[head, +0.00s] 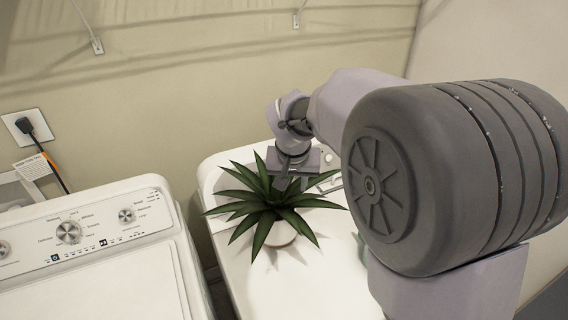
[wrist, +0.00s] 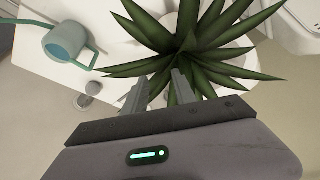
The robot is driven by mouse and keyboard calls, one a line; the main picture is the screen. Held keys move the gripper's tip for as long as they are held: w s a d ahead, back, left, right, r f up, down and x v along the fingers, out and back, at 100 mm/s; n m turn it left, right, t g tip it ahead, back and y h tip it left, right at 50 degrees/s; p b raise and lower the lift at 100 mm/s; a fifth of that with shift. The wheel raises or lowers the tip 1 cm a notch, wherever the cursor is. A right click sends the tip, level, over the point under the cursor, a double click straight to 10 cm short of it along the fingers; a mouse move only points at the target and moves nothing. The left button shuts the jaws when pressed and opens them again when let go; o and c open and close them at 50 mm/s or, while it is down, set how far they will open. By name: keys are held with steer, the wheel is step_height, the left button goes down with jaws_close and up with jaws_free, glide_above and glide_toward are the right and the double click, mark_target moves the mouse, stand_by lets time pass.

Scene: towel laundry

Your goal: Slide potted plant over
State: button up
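The potted plant (head: 268,207) has long, spiky green leaves and stands upright on top of a white machine (head: 262,290). Its pale pot (head: 281,238) shows only in part under the leaves. My gripper (head: 290,182) is at the plant's far side in the head view, close above its leaves. In the wrist view the plant (wrist: 190,48) fills the upper middle. The two fingers of my gripper (wrist: 158,88) stand apart there, with their tips at the near leaves. Nothing shows clamped between them. Whether they touch the leaves I cannot tell.
A teal watering can (wrist: 68,42) stands on the white top in the wrist view, with small round grey objects (wrist: 88,95) near it. A second white machine (head: 70,230) with knobs stands left, across a narrow gap. A wall (head: 200,70) rises behind.

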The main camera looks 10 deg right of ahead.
mark_target(294, 210)
steer(key=shift+s, duration=0.2)
steer(key=b+x, duration=0.3)
steer(key=x, duration=1.4)
steer(key=shift+w+f+b, duration=0.15)
steer(key=shift+f+b, duration=0.05)
steer(key=shift+b, duration=0.15)
jaws_close()
stand_by(0.6)
